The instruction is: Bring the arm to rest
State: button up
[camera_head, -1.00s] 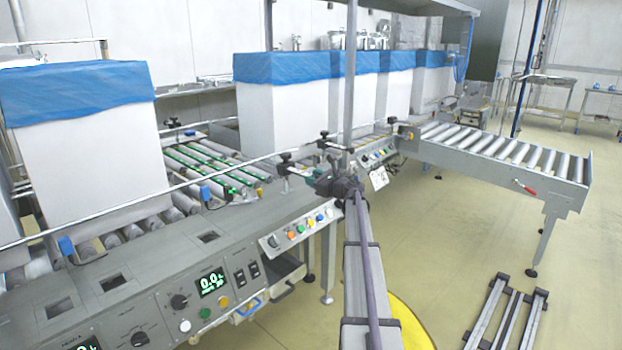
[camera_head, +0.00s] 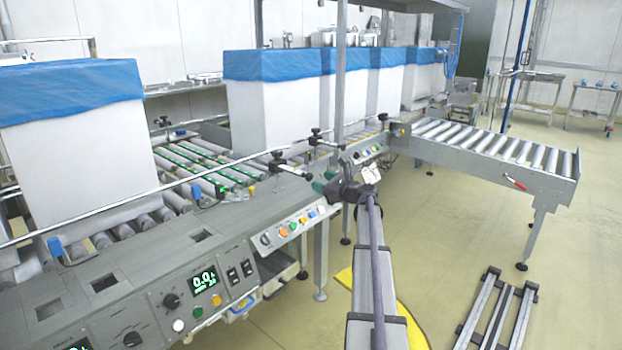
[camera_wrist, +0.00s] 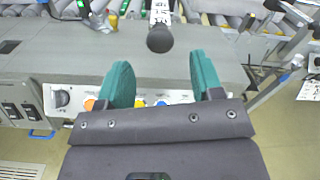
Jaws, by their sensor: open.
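My gripper (camera_wrist: 160,84) has two green fingers, spread apart with nothing between them in the wrist view. It hangs over the front edge of the grey conveyor console, above the row of coloured buttons (camera_wrist: 150,101). In the head view my gripper (camera_head: 322,186) is small at the end of my arm, near the console's right end. A dark round knob (camera_wrist: 160,38) on a post stands just beyond the fingertips in the wrist view; I cannot tell how far.
White boxes with blue liners (camera_head: 70,92) stand on the roller line, several more (camera_head: 272,65) behind. A roller table (camera_head: 500,150) extends right. A metal frame (camera_head: 497,318) lies on the floor. The floor (camera_head: 440,230) between them is clear.

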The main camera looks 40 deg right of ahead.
jog(key=s, duration=0.3)
jog(key=shift+d, duration=0.25)
jog(key=s+a+f+n+g+y, duration=0.1)
jog(key=s+a+f+n+g, duration=0.25)
jog(key=a+n, duration=0.35)
jog(key=s+a+f+n+g, duration=0.35)
jog(key=a+f+n, duration=0.2)
jog(key=a, duration=0.35)
jog(key=s+a+f+n+g+y, duration=0.1)
jog(key=s+a+f+n+g, duration=0.25)
jog(key=a+n, duration=0.35)
jog(key=s+a+f+n+g+h, duration=0.2)
jog(key=s+a+n, duration=0.25)
jog(key=a, duration=0.55)
jog(key=s+a+f+n+g+h, duration=0.1)
jog(key=s+a+n+g, duration=0.3)
jog(key=a, duration=0.5)
jog(key=s+a+f+n+g+h, duration=0.1)
jog(key=s+a+f+n+h, duration=0.3)
jog(key=a, duration=0.6)
notch_tip(320, 180, up, 35)
jog(key=a+y+p, duration=0.1)
jog(key=y+p, duration=0.1)
jog(key=p, duration=3)
jog(key=shift+s+m+p, duration=0.4)
jog(key=shift+s, duration=0.05)
